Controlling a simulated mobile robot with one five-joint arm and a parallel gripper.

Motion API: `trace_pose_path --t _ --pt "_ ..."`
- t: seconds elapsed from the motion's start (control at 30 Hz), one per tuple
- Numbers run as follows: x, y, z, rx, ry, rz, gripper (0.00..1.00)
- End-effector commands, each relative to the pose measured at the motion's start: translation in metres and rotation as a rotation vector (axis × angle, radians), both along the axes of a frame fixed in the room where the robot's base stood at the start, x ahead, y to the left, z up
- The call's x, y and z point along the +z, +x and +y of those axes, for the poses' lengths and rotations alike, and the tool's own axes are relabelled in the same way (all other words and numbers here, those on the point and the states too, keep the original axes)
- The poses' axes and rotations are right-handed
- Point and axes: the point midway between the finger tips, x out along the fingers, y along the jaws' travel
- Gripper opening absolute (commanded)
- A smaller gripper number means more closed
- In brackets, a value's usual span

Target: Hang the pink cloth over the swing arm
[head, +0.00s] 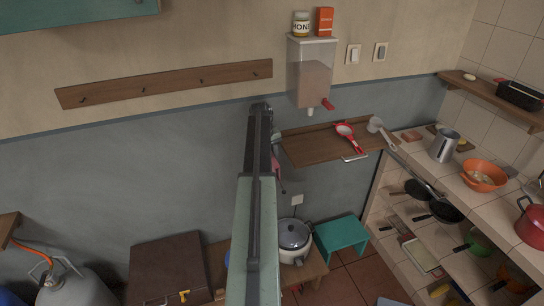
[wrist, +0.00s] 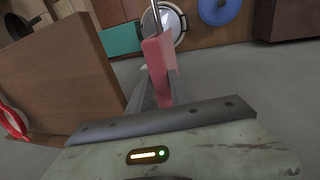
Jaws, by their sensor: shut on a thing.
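The pink cloth (wrist: 156,58) stands up as a narrow folded strip in the wrist view. My gripper (wrist: 162,88) is shut on its lower part, and its fingers are partly hidden by the cloth. In the head view only a sliver of the cloth (head: 278,168) shows beside my arm, which hides the gripper. A thin metal rod (wrist: 156,12), perhaps the swing arm, shows just beyond the cloth's top end in the wrist view. I cannot tell whether they touch. The cloth is left of the wooden wall shelf in the head view.
A rice cooker (head: 294,236) and teal stool (head: 341,240) stand below. A peg rail (head: 165,84) is on the left wall.

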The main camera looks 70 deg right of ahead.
Motion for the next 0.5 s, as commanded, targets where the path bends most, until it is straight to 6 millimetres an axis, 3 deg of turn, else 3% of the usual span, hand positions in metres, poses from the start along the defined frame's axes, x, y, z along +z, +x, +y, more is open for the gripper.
trace_pose_path --t 0.03,0.5 --pt "-0.01 0.0 0.0 0.0 0.0 0.0 0.0" --pt "-0.049 0.001 0.0 0.001 0.001 -0.001 0.0"
